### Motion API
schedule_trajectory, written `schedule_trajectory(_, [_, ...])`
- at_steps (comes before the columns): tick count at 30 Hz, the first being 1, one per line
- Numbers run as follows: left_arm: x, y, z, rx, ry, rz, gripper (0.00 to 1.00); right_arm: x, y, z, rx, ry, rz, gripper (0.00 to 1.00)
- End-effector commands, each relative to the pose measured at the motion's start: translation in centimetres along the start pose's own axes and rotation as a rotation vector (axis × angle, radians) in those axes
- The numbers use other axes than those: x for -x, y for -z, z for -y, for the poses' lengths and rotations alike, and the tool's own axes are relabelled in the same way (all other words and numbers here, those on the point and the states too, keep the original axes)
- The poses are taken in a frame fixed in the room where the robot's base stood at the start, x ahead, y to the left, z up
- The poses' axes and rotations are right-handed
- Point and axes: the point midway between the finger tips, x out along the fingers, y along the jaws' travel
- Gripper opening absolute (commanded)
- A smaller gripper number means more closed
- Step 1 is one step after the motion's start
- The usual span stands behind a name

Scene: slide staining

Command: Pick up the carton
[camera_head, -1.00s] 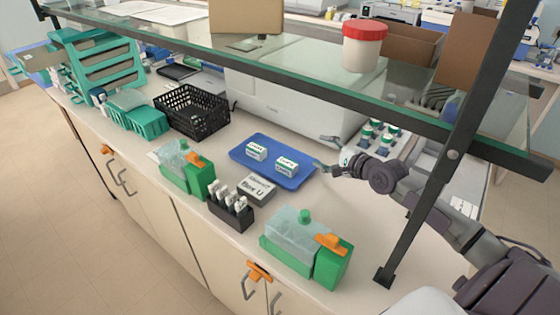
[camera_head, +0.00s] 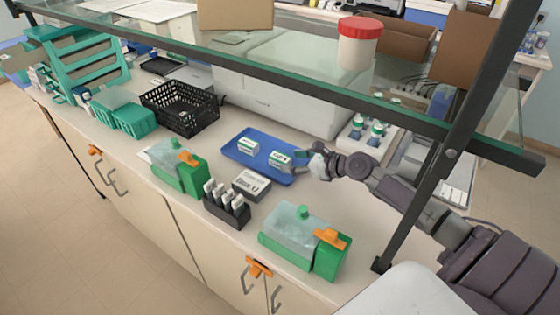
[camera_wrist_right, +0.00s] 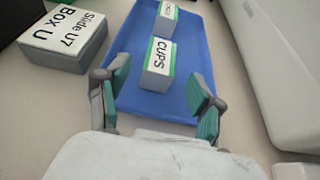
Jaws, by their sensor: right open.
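Two small white-and-green cartons lie on a blue tray (camera_head: 236,152). The near carton (camera_head: 280,160) reads "CUPS" in the right wrist view (camera_wrist_right: 157,62). The far carton (camera_head: 248,145) sits to its left in the head view and shows at the top of the wrist view (camera_wrist_right: 166,18). My right gripper (camera_head: 301,162) is open at the tray's right edge. In the wrist view its fingers (camera_wrist_right: 158,97) are spread on either side of the tray's near end, with the near carton ahead between them and apart from them. My left gripper is not in view.
A slide box (camera_head: 251,185) and a black rack of slides (camera_head: 228,210) stand in front of the tray. Green-and-clear containers (camera_head: 300,235) stand nearer the front edge. A glass shelf (camera_head: 300,75) with a dark post (camera_head: 445,160) crosses above, near my right arm.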

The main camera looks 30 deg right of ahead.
Motion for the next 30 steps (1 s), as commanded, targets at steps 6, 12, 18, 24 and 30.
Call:
schedule_trajectory(6, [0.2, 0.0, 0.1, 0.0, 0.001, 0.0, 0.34, -1.5, -0.2, 0.0, -0.001, 0.0, 0.002, 0.67])
schedule_trajectory(12, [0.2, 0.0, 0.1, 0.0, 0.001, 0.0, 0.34, -4.5, -0.2, -0.1, 0.0, 0.001, 0.002, 0.67])
schedule_trajectory(18, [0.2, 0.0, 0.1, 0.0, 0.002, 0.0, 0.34, -5.7, -0.1, -0.1, 0.002, 0.001, 0.0, 0.67])
schedule_trajectory(24, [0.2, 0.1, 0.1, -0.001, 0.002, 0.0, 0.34, -5.7, -0.1, -0.1, 0.002, 0.0, 0.0, 0.62])
schedule_trajectory(30, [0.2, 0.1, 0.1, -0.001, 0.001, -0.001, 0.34, -5.7, -0.1, -0.1, 0.002, 0.0, 0.0, 0.28])
